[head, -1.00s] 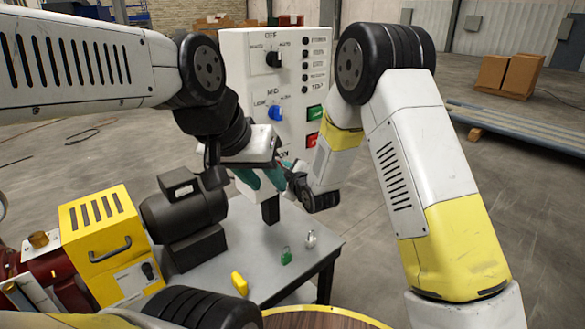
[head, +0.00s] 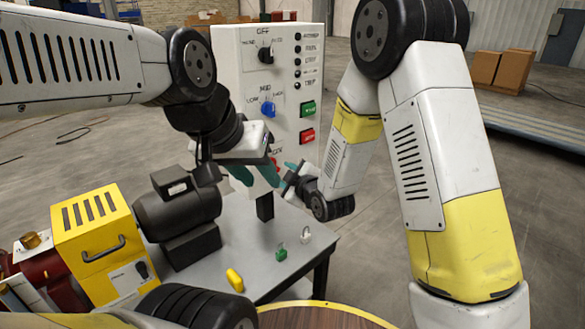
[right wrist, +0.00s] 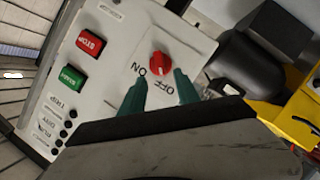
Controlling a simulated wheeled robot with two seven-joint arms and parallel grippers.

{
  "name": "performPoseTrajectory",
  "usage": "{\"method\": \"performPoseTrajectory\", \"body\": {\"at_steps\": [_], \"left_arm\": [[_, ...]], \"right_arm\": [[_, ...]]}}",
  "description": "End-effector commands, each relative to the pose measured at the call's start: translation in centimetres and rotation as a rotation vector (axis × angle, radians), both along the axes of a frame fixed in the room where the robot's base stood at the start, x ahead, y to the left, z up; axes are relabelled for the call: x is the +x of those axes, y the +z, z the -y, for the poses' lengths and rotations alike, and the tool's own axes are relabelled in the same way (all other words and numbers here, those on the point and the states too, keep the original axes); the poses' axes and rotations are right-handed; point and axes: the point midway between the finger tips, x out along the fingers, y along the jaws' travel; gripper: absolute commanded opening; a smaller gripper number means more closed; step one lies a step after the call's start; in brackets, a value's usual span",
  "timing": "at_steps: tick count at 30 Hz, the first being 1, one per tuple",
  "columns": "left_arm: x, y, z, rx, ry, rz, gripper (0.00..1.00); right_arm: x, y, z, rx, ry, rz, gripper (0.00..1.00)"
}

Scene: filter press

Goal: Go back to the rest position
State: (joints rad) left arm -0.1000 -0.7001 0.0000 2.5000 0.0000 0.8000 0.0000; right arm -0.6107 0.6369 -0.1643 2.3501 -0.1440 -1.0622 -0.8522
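The white control panel (head: 232,75) stands upright in the head view, with a black knob (head: 265,55), a blue knob (head: 267,109), a green button (head: 307,108) and a red button (head: 306,136). My left gripper (head: 254,176) is in front of its lower part, teal fingers apart, with nothing seen between them. My right gripper (head: 288,168) is close beside it, on the right, partly hidden by its wrist. In the right wrist view, my right gripper (right wrist: 161,92) is open, and a red ON/OFF knob (right wrist: 159,65) shows beyond the gap between its fingertips.
A grey table (head: 235,255) holds a dark motor (head: 178,205), a yellow box with a handle (head: 95,235) and small yellow (head: 235,280), green (head: 281,253) and white (head: 305,235) pieces. A round wooden top (head: 320,317) is at the front. Open floor lies right.

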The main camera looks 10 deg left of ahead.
Motion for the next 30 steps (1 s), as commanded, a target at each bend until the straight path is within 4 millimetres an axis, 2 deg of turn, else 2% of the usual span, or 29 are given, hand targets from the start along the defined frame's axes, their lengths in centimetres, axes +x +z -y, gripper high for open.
{"method": "performPoseTrajectory", "body": {"at_steps": [5, 8, 11, 14, 17, 23, 26, 30], "left_arm": [[0.0, 0.0, 0.0, 0.0, 0.0, 0.0, 0.36], [0.0, 0.0, 0.0, 0.0, 0.0, 0.0, 0.36], [0.0, 0.0, 0.0, 0.0, 0.0, 0.0, 0.36], [0.0, 0.0, 0.0, 0.0, 0.0, 0.0, 0.36], [0.0, 0.0, 0.0, 0.0, 0.0, 0.0, 0.36], [0.0, 0.0, 0.0, 0.0, 0.0, 0.0, 0.36], [0.0, 0.0, 0.0, 0.0, 0.0, 0.0, 0.36], [0.0, 0.0, 0.0, 0.0, 0.0, 0.0, 0.36]], "right_arm": [[0.1, 0.1, 0.1, 0.002, -0.003, -0.002, 0.38], [0.4, 1.0, 1.0, 0.015, -0.027, -0.027, 0.38], [0.9, 3.0, 3.3, 0.045, -0.086, -0.096, 0.38], [0.7, 5.5, 6.9, 0.094, -0.173, -0.206, 0.38], [-0.4, 8.1, 10.8, 0.153, -0.271, -0.326, 0.38], [-5.3, 12.1, 18.1, 0.275, -0.465, -0.557, 0.38], [-8.9, 13.7, 21.4, 0.338, -0.563, -0.666, 0.38], [-15.0, 15.3, 25.1, 0.423, -0.699, -0.807, 0.38]]}}
